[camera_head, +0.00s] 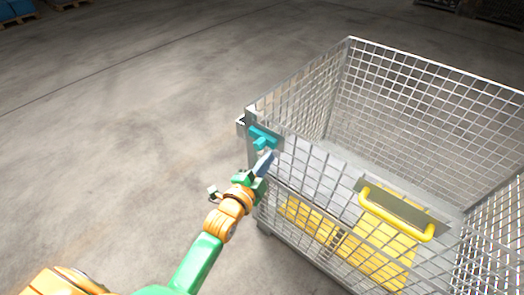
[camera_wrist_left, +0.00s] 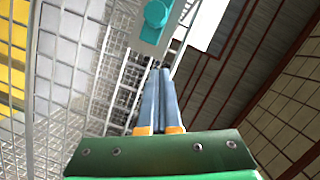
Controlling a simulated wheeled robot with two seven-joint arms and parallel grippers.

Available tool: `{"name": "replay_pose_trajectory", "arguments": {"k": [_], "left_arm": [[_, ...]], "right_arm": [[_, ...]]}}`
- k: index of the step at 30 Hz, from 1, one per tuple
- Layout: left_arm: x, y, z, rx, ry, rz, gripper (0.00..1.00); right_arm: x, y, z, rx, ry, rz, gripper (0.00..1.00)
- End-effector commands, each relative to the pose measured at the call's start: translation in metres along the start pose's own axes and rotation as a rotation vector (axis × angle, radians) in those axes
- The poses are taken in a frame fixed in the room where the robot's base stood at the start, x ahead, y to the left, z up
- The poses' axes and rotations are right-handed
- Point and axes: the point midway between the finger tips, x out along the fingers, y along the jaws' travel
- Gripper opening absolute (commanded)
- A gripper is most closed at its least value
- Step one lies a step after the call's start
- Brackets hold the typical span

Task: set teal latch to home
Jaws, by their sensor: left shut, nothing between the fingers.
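The teal latch (camera_head: 262,137) sits on a grey plate at the top of the near left corner of the wire mesh crate. In the left wrist view the teal latch (camera_wrist_left: 155,14) shows as a round knob on its plate, at the top of the picture. My left gripper (camera_head: 268,157) is just below the latch in the head view. Its two blue-grey fingers (camera_wrist_left: 160,72) are shut with nothing between them, and their tips point toward the latch plate. The tips look apart from the knob. My right gripper is not in view.
The wire mesh crate (camera_head: 348,45) fills the right side. Its front has a yellow handle (camera_head: 398,216) on a grey plate, with yellow panels (camera_head: 372,262) behind the mesh. The concrete floor (camera_head: 120,130) left of the crate is clear. Pallets with blue loads (camera_head: 17,10) stand far back left.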

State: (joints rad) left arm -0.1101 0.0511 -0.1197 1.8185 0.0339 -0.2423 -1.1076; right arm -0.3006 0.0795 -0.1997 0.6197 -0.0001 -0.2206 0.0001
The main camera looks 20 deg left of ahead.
Motion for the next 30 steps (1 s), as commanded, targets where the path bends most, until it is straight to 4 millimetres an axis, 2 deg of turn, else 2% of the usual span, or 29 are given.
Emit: {"name": "replay_pose_trajectory", "arguments": {"k": [5,7,12,24,30], "left_arm": [[0.039,0.0,-0.001,-0.002,0.002,-0.002,0.0],[0.04,0.001,0.016,0.004,-0.001,0.002,0.0],[0.044,0.001,0.034,0.002,0.0,0.001,0.0],[0.044,0.0,0.039,0.0,0.001,0.001,0.0],[0.051,-0.009,0.063,0.005,0.001,0.001,0.0]], "right_arm": [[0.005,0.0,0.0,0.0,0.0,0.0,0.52],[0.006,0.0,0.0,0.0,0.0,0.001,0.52],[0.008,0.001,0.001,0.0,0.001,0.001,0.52],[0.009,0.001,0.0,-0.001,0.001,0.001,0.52],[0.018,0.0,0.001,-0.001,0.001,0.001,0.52]]}}
